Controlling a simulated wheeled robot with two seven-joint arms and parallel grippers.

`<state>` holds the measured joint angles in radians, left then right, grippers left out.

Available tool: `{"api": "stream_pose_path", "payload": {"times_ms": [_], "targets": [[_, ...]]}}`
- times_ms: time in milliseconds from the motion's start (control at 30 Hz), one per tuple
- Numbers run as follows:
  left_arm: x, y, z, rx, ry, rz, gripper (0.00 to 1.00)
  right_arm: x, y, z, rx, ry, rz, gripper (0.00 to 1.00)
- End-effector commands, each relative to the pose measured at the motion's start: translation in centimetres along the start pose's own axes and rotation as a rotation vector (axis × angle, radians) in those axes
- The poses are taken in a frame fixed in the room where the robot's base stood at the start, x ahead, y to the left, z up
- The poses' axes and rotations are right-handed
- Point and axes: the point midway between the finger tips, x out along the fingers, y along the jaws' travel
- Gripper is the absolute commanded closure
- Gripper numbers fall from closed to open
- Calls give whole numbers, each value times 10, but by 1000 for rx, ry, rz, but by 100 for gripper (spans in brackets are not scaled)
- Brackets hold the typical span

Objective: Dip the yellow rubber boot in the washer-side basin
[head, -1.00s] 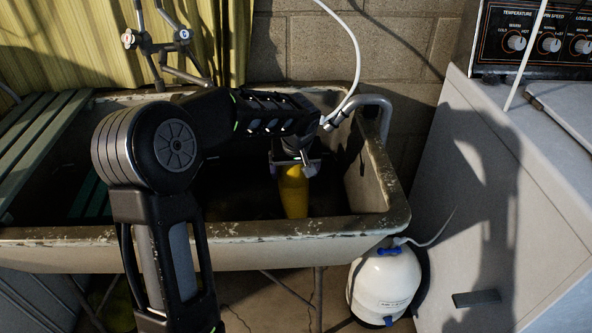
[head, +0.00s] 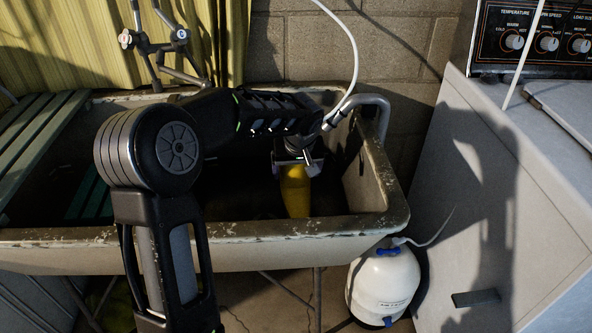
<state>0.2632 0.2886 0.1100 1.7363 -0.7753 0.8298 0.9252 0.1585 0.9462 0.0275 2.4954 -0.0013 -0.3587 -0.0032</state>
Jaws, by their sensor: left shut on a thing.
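The yellow rubber boot (head: 296,192) hangs inside the right-hand basin, the one beside the washer. My left gripper (head: 297,168) is shut on its upper end and holds it upright, below the level of the basin rim. The basin (head: 383,200) is a worn, pale double sink with a dark inside. The boot's lower end is hidden behind the front rim, and I cannot tell whether it touches water. My right gripper is not in view.
A white washer (head: 500,160) stands at the right. A white tank (head: 383,283) sits under the basin's right end. A metal pipe (head: 375,100) and white hose (head: 350,60) rise at the back right. Green slats (head: 35,130) cover the left basin; a faucet (head: 155,42) stands behind.

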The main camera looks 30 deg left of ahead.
Motion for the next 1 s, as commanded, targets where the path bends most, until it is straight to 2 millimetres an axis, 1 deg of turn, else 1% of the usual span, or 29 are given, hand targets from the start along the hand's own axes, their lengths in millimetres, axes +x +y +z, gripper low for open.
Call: {"api": "stream_pose_path", "payload": {"times_ms": [267,1000], "targets": [[-5,0,-3,0,3,2,89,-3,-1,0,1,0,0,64],[-77,0,-32,1,3,2,89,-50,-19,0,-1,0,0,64]]}}
